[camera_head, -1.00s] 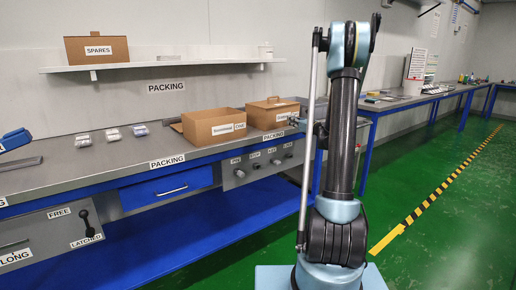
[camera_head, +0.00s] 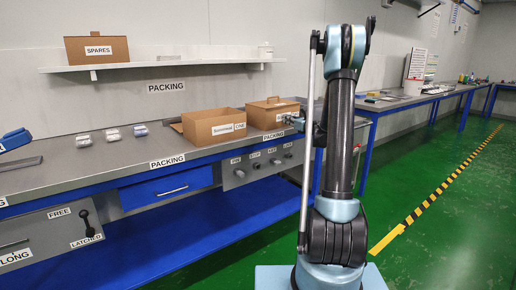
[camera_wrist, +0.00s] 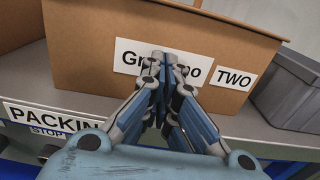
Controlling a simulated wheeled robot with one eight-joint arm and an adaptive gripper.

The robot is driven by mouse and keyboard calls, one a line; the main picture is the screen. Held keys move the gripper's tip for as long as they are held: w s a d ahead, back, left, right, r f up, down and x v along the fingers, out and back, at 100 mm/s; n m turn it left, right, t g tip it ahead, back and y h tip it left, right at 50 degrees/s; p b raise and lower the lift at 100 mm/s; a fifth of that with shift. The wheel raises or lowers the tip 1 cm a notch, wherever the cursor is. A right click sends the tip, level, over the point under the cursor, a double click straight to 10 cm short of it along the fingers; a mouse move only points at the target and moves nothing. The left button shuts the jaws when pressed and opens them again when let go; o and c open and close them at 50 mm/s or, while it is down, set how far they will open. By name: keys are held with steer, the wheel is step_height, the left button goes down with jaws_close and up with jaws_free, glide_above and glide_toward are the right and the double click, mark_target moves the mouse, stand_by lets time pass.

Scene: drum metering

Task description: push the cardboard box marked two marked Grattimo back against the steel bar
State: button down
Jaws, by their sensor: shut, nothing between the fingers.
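The cardboard box marked TWO (camera_head: 267,121) stands on the packing bench, with a lid and handle on top. In the wrist view the box front (camera_wrist: 85,55) fills the upper middle, with a TWO label and a label reading "Gr...mo", its middle hidden by my fingers. My gripper (camera_wrist: 160,62) is shut and empty, its tips in front of that name label. I cannot tell whether they touch the cardboard. In the head view my gripper (camera_head: 298,123) is at the right end of the box front, partly hidden by my arm. I cannot make out the steel bar.
Another labelled cardboard box (camera_head: 205,129) stands open close to the left. A grey bin (camera_wrist: 298,92) stands just right of the box in the wrist view. Several small packs (camera_head: 112,134) lie on the bench (camera_head: 60,178) further left. Knobs (camera_head: 257,165) line the bench front below.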

mark_target(281, 117)
steer(key=shift+w, duration=0.1)
steer(key=shift+x, duration=2.45)
steer(key=shift+x, duration=2.5)
steer(key=shift+w+a, duration=0.1)
steer(key=shift+x, duration=2.35)
steer(key=shift+w+a, duration=0.1)
steer(key=shift+x, duration=2.35)
steer(key=shift+w+a, duration=0.1)
